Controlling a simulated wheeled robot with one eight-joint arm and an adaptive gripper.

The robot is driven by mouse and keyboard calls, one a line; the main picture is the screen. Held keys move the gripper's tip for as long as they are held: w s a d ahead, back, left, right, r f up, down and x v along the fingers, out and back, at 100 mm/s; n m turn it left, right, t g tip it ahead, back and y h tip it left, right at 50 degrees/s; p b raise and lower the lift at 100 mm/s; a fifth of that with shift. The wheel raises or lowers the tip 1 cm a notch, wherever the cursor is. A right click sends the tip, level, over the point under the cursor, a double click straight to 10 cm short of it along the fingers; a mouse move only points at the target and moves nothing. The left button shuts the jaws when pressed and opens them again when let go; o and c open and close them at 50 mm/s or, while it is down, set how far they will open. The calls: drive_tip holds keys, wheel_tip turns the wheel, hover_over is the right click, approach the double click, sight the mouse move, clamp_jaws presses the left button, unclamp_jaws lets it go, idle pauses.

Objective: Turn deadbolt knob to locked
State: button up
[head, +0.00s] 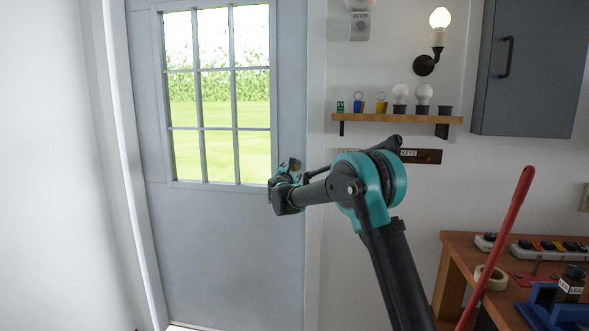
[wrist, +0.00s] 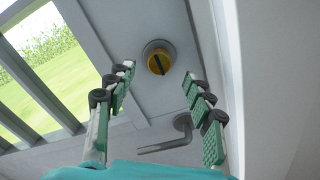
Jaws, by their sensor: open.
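The deadbolt knob (wrist: 158,63) is a round yellow piece with a dark slot across it, set in a grey collar on the grey door. In the wrist view it lies ahead of my gripper (wrist: 158,80), between the lines of the two fingers and apart from both. The slot looks tilted in that view. The fingers are spread and empty. In the head view my gripper (head: 285,188) is at the door's right edge, and the knob is mostly hidden behind it. The grey door (head: 230,245) looks closed.
A grey lever handle (wrist: 168,140) is close to the right finger in the wrist view. The window (head: 218,95) is left of my gripper. A shelf (head: 395,118) with bulbs and a KEYS board (head: 425,156) are on the wall. A workbench (head: 455,245) stands at right.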

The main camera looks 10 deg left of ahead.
drive_tip(key=w, duration=0.6)
drive_tip(key=shift+w+d, duration=0.1)
drive_tip(key=shift+w, duration=0.25)
drive_tip(key=shift+c, duration=0.5)
drive_tip(key=c, duration=1.1)
drive_tip(key=shift+o, duration=0.2)
